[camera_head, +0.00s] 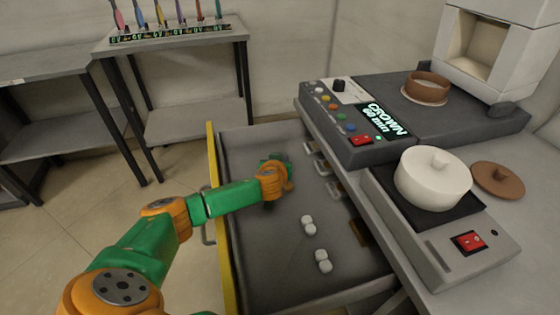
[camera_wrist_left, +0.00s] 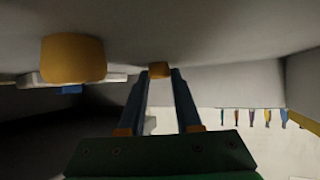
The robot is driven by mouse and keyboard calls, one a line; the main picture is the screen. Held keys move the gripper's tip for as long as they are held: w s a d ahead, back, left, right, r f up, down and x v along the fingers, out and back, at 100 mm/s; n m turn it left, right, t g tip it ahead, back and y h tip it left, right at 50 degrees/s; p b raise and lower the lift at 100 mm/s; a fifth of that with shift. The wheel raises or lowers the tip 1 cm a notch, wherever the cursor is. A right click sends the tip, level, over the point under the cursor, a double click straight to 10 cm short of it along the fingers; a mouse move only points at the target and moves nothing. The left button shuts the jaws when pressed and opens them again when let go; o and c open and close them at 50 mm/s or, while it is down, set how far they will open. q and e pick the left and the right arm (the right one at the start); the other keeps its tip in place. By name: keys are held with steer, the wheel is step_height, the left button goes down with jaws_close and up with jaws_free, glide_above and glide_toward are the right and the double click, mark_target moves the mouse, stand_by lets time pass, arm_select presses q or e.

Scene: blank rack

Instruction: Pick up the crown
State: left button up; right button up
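The word "CROWN" with "60 min" shows on the display (camera_head: 384,119) of the dark machine at the right. I cannot tell which thing is the crown. Small white pieces (camera_head: 308,225) (camera_head: 323,261) lie on the floor of the open drawer (camera_head: 270,285). My left arm reaches over the drawer, and its gripper (camera_head: 276,163) is at the far part, its fingers mostly hidden there. In the left wrist view the two dark fingers (camera_wrist_left: 161,75) are apart. A small tan-orange block (camera_wrist_left: 159,70) shows between their tips; contact is unclear. A larger orange block (camera_wrist_left: 73,59) is at the left. My right gripper is out of view.
The drawer has a yellow front edge (camera_head: 213,180) and brown and grey fittings along its right side. A white pot (camera_head: 433,178), a brown lid (camera_head: 498,180) and a brown bowl (camera_head: 427,87) stand on the right. A rack of coloured tools (camera_head: 172,33) stands at the back.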

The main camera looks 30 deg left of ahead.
arm_select(q)
jaws_close()
steer(key=shift+r, duration=0.15)
step_height(320, 180, up, 3)
steer(key=shift+f+p, duration=0.2)
steer(key=shift+p, duration=0.2)
steer(key=s+a+r+p, duration=0.1)
steer(key=s+a+r, duration=0.7)
steer(key=s+r, duration=0.2)
steer(key=shift+s+a, duration=0.3)
steer(key=shift+s, duration=0.25)
